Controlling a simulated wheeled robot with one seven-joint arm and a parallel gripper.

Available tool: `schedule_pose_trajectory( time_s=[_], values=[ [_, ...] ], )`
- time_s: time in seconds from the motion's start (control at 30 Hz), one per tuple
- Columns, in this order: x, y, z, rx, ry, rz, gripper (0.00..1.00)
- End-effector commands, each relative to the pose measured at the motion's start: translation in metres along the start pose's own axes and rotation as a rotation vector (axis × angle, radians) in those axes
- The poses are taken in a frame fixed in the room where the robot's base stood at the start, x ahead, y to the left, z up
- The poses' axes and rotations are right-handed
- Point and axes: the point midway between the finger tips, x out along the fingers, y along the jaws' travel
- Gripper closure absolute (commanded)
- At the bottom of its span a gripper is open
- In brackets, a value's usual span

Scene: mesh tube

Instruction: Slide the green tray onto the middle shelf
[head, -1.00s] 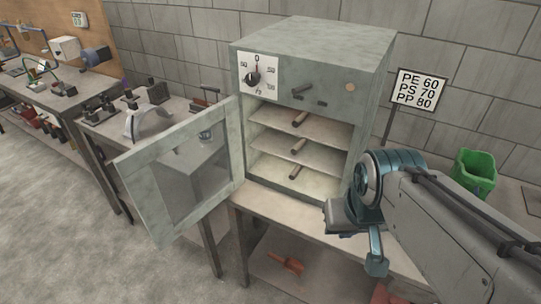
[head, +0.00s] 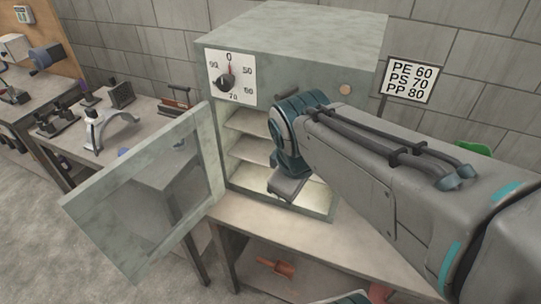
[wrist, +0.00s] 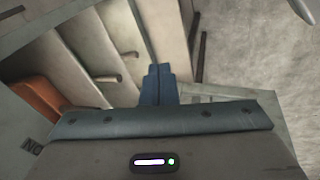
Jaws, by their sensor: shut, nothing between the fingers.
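A grey-green oven cabinet (head: 290,38) stands on a table with its windowed door (head: 150,195) swung open to the left. Inside are pale shelves, and the middle shelf (head: 249,150) shows left of my arm. My arm covers the right part of the opening. My gripper's fingers (wrist: 157,84) are shut and empty in the wrist view, in front of the shelf stack. The shelves (wrist: 125,32) show there as slanted panels with dark rod handles. I cannot make out a green tray in either view.
A dial (head: 228,83) is on the cabinet's front. A sign (head: 410,79) stands to the right, and a green bin (head: 474,147) is partly behind my arm. The table top (head: 265,225) before the cabinet is clear. An orange object (head: 275,268) lies below.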

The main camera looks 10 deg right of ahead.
Motion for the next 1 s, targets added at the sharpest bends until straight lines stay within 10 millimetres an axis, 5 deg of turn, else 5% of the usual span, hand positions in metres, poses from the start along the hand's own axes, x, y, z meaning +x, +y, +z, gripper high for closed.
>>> schedule_pose_trajectory(
  time_s=[0.53,0.73,1.0],
  values=[
    [-0.012,0.006,-0.079,-1.515,-0.172,0.132,1.0],
    [-0.017,0.005,-0.094,-1.783,-0.224,0.147,1.0],
    [0.0,0.01,-0.096,-1.841,-0.238,0.146,1.0]
  ],
)
